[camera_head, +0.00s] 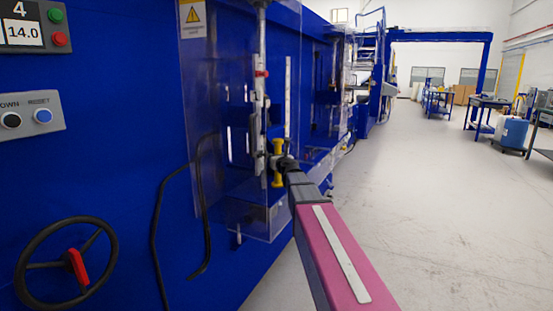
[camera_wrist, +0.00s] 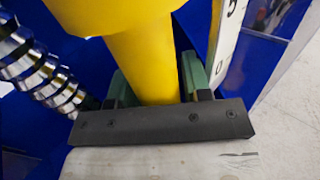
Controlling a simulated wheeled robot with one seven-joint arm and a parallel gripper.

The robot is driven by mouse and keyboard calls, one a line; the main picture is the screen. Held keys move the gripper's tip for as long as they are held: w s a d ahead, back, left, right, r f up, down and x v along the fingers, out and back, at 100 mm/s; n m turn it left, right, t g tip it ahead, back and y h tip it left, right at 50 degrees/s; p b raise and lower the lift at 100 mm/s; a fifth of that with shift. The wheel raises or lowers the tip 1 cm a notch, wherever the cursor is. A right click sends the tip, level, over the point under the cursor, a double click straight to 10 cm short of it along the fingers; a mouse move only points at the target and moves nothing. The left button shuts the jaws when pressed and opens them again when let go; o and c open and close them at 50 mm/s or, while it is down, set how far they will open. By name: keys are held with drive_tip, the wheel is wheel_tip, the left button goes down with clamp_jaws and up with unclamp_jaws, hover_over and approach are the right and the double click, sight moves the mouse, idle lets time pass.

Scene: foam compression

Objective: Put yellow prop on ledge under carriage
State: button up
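The yellow prop (camera_wrist: 147,65) fills the middle of the wrist view, with a wider top and a narrower shaft. My gripper (camera_wrist: 155,92) has its green fingers on both sides of the shaft and is shut on it. In the head view the yellow prop (camera_head: 277,165) stands upright, small, at the end of my outstretched arm. My gripper (camera_head: 283,161) is beside the clear guard of the blue machine. I cannot make out the ledge or the carriage clearly. The prop's lower end is hidden in the wrist view.
A silver threaded screw (camera_wrist: 38,65) is at the left in the wrist view, and a white scale (camera_wrist: 229,35) is at the right. A clear guard (camera_head: 222,100), black cables (camera_head: 157,235) and a black handwheel (camera_head: 68,265) are on the machine. The floor (camera_head: 440,200) at right is open.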

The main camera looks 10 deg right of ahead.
drive_tip(key=shift+r, duration=0.1)
drive_tip(key=s+d, duration=0.2)
drive_tip(key=s, duration=1)
